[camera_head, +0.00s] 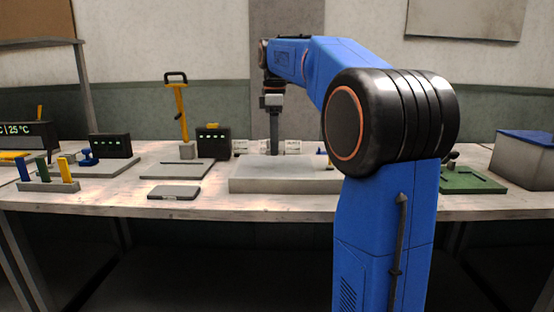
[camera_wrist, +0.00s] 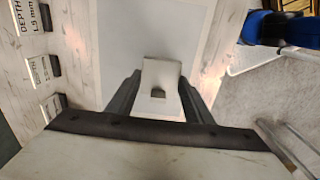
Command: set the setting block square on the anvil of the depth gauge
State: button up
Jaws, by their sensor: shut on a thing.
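My gripper (camera_wrist: 161,88) is shut on a small pale grey block with a dark notch, which looks like the setting block (camera_wrist: 161,72). Its two dark fingers lie on either side of it. In the head view my gripper (camera_head: 274,148) points straight down over the thick grey plate (camera_head: 285,178); the block cannot be made out there. Whether it touches the plate is unclear. What looks like the depth gauge is to the left: a yellow upright (camera_head: 181,112) with a black handle, a small grey block (camera_head: 187,151) at its foot, perhaps the anvil, and a flat grey base (camera_head: 170,170).
Black boxes with green lights stand at the back (camera_head: 213,141) and further left (camera_head: 110,146). A flat grey slab (camera_head: 174,192) lies near the front edge. Coloured pegs stand in a rack (camera_head: 48,186) at left. Labelled cards (camera_wrist: 38,70) line the plate's far side. A green base (camera_head: 470,180) is at right.

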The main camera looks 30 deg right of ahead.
aim_at(275, 168)
jog(key=shift+f, duration=2.45)
jog(key=o, duration=1.3)
jog(key=shift+f, duration=0.15)
notch_tip(275, 168, up, 11)
jog(key=shift+r, duration=0.65)
jog(key=shift+a, duration=0.1)
